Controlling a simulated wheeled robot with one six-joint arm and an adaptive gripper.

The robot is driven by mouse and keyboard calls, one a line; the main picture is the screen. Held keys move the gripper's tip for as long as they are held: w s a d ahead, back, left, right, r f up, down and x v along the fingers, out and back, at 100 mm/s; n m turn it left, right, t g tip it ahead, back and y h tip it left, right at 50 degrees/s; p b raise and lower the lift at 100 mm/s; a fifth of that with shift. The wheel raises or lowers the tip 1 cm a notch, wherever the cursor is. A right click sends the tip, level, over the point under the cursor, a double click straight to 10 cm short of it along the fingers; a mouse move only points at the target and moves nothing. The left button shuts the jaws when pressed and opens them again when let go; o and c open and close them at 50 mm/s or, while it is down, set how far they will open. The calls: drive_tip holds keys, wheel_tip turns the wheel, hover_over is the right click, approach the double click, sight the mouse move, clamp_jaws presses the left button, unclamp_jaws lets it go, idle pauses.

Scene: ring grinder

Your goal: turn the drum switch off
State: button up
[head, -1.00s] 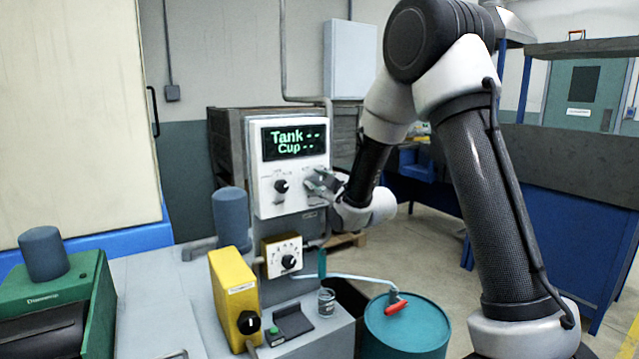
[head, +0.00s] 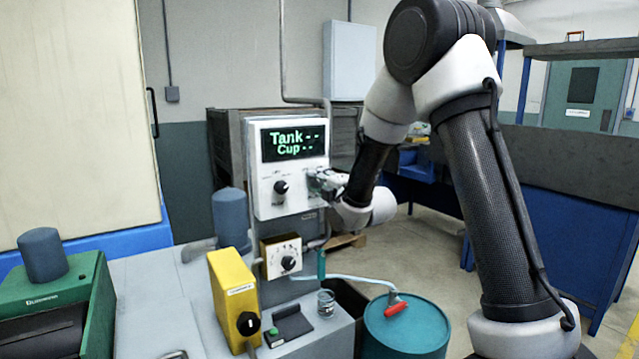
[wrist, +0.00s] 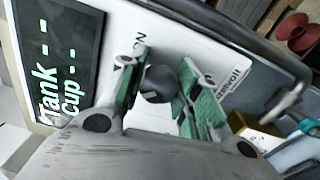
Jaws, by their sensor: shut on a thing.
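A white control panel (head: 262,205) stands behind the bench with two dark rotary knobs under its display. My gripper (head: 322,183) is at the panel's right knob and hides most of it in the head view. In the wrist view the dark round knob (wrist: 157,84) sits between the two green-padded fingers of my gripper (wrist: 160,88), which is shut on it. Lettering ending in "ON" shows beside the knob. The left knob (head: 281,187) is free. A yellow box (head: 233,292) with a black knob (head: 248,323) stands in front. Which knob is labelled as the drum switch cannot be read.
A small dial box (head: 282,257) is below the panel. A green machine (head: 60,305) is at left. Open floor lies behind the drum.

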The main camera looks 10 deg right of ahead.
drive_tip(key=shift+n, duration=0.6)
drive_tip(key=o, duration=1)
drive_tip(key=shift+o, duration=0.2)
drive_tip(key=shift+s, duration=0.15)
drive_tip(key=v, duration=0.7)
drive_tip(key=shift+s, duration=0.1)
